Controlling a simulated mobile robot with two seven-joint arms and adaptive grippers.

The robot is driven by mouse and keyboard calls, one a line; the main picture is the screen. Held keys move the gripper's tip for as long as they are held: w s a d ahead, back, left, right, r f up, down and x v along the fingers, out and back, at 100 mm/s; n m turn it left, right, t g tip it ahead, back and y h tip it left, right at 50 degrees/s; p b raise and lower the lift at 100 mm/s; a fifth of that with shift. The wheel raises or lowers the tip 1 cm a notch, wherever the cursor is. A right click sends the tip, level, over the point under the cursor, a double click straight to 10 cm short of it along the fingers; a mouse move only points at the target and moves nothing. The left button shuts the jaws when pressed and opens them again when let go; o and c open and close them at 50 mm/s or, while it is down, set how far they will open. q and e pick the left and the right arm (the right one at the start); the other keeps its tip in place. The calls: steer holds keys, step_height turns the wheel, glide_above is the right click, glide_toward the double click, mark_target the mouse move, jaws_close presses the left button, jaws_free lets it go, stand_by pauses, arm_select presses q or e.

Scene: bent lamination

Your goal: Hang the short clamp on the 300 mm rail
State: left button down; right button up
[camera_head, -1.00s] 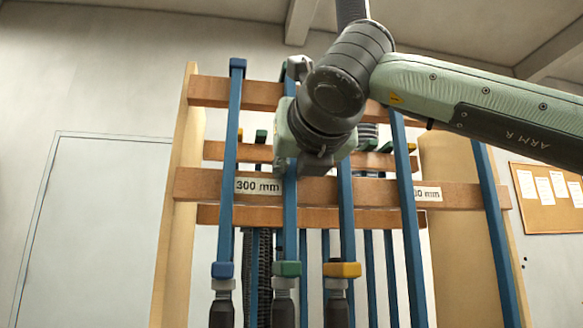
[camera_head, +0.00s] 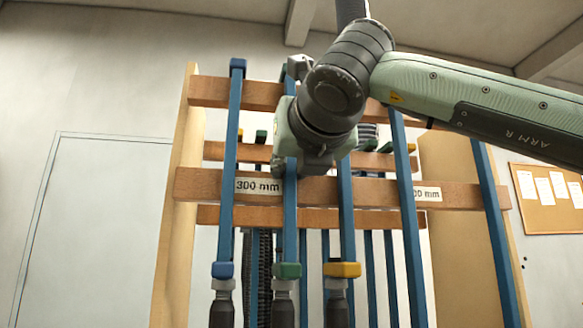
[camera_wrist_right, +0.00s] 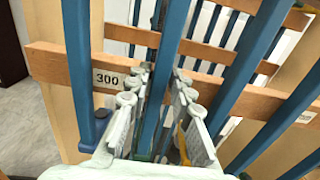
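The short clamp has a blue bar (camera_head: 289,220), a green sliding jaw (camera_head: 286,270) and a dark handle. It hangs upright in front of the wooden rail marked 300 mm (camera_head: 206,188), between two other clamps. My arm hides its upper part, so I cannot see how its top meets the rack. My right gripper (camera_head: 302,166) is at the bar by the label. In the right wrist view the gripper's fingers (camera_wrist_right: 162,74) stand on either side of the blue bar (camera_wrist_right: 176,42), with small gaps beside it; they look open. My left gripper is out of view.
A blue-jawed clamp (camera_head: 222,269) hangs close to the left, and a yellow-jawed clamp (camera_head: 342,269) close to the right. Longer blue bars (camera_head: 408,200) stand further right. A wooden upright (camera_head: 175,235) bounds the rack at left. Another rail and more clamps lie behind.

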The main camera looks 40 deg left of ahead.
steer(key=shift+o, duration=1.4)
steer(key=shift+f, duration=0.15)
steer(key=v, duration=1.2)
steer(key=b+v, duration=0.3)
steer(key=v, duration=0.3)
